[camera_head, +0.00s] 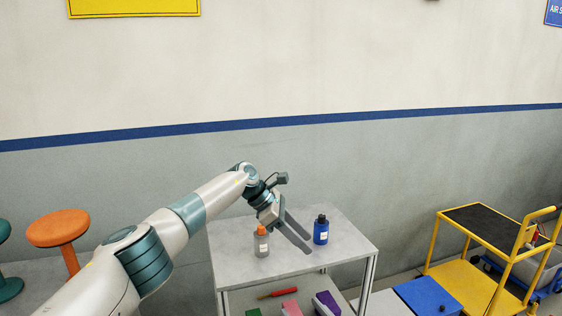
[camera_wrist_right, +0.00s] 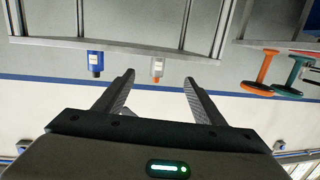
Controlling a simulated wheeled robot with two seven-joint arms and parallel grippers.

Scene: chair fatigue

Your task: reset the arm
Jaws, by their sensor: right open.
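My left gripper (camera_head: 310,244) hangs over the tabletop in the head view, its two fingers apart and nothing between them. A grey bottle with an orange cap (camera_head: 262,242) stands to its left, and a blue bottle with a dark cap (camera_head: 321,230) stands to its right. My right gripper (camera_wrist_right: 158,82) is open and empty in the right wrist view. That view is upside down; the grey bottle (camera_wrist_right: 157,67) and the blue bottle (camera_wrist_right: 94,61) appear beyond its fingers. My right gripper is not seen in the head view.
The bottles stand on a grey table (camera_head: 235,265) with a lower shelf holding a red tool (camera_head: 278,294) and small coloured items. An orange stool (camera_head: 58,230) is at the left, a yellow cart (camera_head: 470,280) at the right. A wall stands behind.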

